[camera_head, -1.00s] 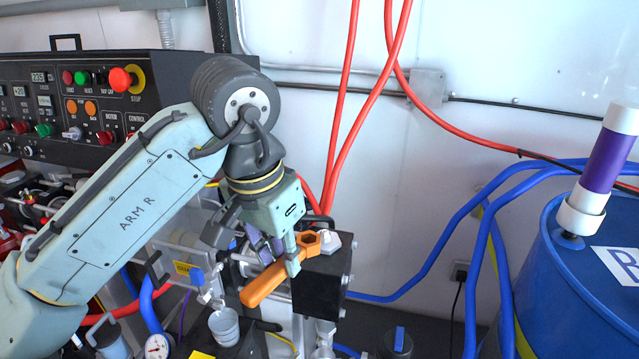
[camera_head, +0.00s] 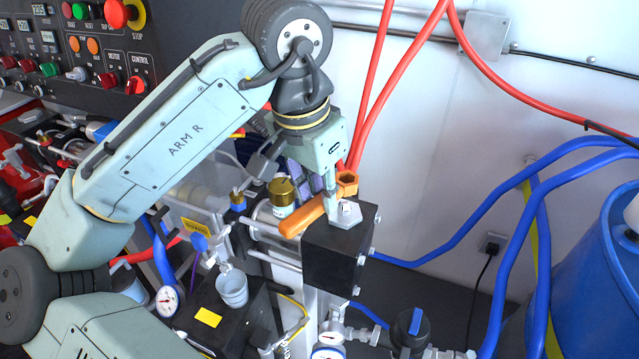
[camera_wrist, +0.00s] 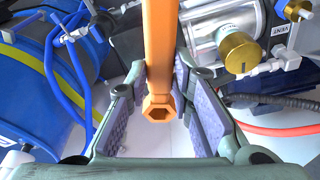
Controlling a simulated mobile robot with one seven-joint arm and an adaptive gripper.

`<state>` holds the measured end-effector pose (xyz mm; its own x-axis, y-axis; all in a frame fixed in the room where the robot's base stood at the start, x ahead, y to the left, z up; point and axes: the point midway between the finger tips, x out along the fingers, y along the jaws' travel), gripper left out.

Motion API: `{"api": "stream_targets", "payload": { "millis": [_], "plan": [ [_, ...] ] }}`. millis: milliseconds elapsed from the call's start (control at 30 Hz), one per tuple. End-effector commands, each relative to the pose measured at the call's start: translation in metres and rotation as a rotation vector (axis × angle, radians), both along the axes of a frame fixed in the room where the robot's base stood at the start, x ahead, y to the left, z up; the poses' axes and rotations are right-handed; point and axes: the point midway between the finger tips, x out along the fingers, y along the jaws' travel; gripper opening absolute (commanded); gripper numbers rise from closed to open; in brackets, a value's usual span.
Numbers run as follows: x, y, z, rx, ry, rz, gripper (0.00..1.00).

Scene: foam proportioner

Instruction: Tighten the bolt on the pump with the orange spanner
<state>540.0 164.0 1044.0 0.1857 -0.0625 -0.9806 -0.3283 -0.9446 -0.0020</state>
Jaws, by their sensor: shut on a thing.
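My gripper (camera_head: 328,196) is shut on the orange spanner (camera_head: 305,218), holding it by the shaft. The spanner's ring end (camera_head: 347,182) points up and right, and its handle points down and left. In the wrist view the spanner (camera_wrist: 159,45) runs between the two purple-padded fingers, with its open ring (camera_wrist: 158,110) near the fingertips. The pale hex bolt (camera_head: 346,214) sits on top of the black pump block (camera_head: 338,250). The ring shows above the bolt in the picture and is not around it. I cannot make out the bolt in the wrist view.
A brass-capped cylinder (camera_head: 283,195) stands close left of the spanner. Gauges (camera_head: 168,300), a grey cup (camera_head: 232,290) and pipes crowd the lower left. Red hoses (camera_head: 375,110) hang behind my gripper. A blue drum (camera_head: 590,270) and blue hoses stand right.

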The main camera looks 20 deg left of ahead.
Motion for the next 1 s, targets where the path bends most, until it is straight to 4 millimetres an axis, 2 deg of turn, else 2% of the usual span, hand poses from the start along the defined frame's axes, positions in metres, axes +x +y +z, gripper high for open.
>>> {"api": "stream_targets", "payload": {
  "millis": [1000],
  "plan": [
    [0.000,0.000,-0.050,-0.001,-0.001,0.000,0.00]
  ]
}}
